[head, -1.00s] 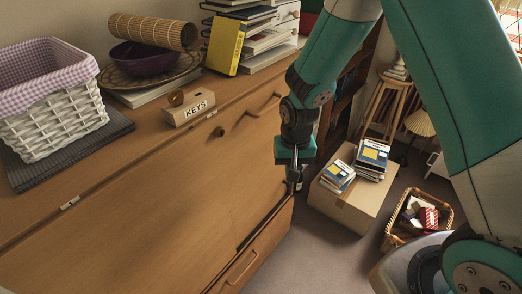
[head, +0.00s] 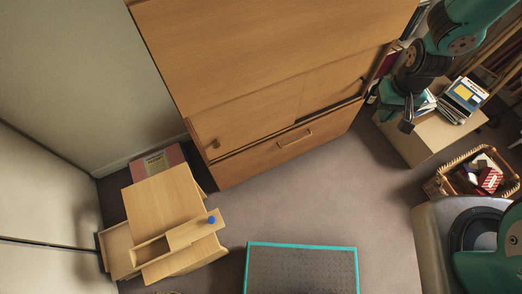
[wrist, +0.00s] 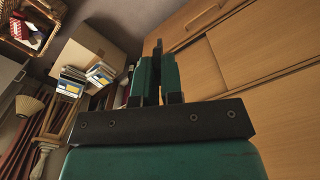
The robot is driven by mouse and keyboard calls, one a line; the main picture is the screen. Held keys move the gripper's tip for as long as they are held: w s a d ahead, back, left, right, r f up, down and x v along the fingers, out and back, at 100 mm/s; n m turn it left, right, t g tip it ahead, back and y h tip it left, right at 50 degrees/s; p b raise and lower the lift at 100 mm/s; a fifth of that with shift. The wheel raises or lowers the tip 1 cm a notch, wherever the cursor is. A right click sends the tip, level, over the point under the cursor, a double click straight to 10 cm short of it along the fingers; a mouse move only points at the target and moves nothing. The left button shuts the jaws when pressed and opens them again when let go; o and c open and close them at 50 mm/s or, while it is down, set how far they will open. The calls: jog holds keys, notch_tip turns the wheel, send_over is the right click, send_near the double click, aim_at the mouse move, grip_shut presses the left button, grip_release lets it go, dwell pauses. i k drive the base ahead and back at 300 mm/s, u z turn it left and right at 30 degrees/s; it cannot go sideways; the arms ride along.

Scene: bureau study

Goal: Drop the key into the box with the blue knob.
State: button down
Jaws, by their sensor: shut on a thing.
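A light wooden box (head: 150,251) stands at the lower left of the head view, against a pale wooden unit (head: 160,200). A board with a blue knob (head: 211,220) lies over its right part, and a dark opening shows on its left. My gripper (head: 406,116) is at the upper right, far from the box, in front of the cardboard box. In the wrist view my gripper (wrist: 153,75) is shut on a thin dark thing (wrist: 159,46), taken as the key; its shape is mostly hidden between the fingers.
A large wooden bureau (head: 270,60) fills the upper middle. A cardboard box (head: 425,145) with books and a wicker basket (head: 440,188) stand at the right. A teal-edged grey mat (head: 300,270) lies at the bottom. Carpet between bureau and mat is clear.

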aim_at(163, 243)
jog(key=u, duration=4.15)
jog(key=k, duration=1.6)
jog(key=z, duration=1.2)
jog(key=i, duration=1)
jog(key=u, duration=0.05)
